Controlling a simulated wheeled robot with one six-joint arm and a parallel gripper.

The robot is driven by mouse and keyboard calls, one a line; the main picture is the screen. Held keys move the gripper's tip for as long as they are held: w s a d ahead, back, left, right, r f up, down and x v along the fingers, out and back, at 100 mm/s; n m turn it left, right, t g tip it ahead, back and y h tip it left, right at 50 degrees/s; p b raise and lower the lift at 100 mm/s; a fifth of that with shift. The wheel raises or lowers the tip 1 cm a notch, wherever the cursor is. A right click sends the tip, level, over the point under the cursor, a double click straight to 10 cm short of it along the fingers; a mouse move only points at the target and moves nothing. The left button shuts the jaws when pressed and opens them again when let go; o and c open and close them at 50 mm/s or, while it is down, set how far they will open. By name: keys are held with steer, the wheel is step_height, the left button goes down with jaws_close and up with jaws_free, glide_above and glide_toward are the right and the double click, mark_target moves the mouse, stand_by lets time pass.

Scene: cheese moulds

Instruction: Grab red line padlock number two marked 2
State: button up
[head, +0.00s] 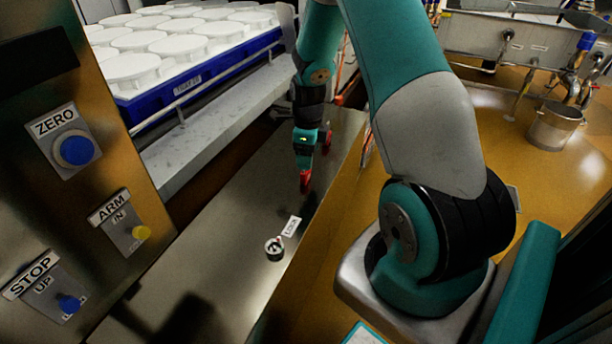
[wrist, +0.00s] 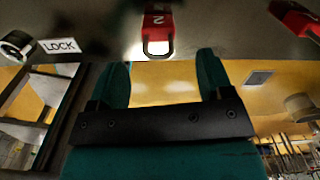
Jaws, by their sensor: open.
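The red padlock marked 2 (wrist: 157,22) shows at the top middle of the wrist view, its digit upside down and its pale shackle pointing toward my gripper. My gripper (wrist: 163,62) is open, with one teal finger on each side of the shackle's line. The padlock body is beyond the fingertips, and nothing is held. In the head view, my gripper (head: 305,160) is just above a red padlock (head: 304,181), which appears to be the same one; its number cannot be read there.
A second red padlock (wrist: 297,20) is to the right in the wrist view. A white LOCK label (head: 292,227) and a small round black-and-white item (head: 274,248) lie nearer on the metal surface. A blue tray of white moulds (head: 205,75) stands at left, on a ledge.

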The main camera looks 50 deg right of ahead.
step_height(320, 180, down, 6)
steer(key=shift+w+a+r, duration=0.1)
steer(key=shift+w+r, duration=0.05)
steer(key=shift+r, duration=0.05)
steer(key=shift+c, duration=0.4)
steer(key=c, duration=0.9)
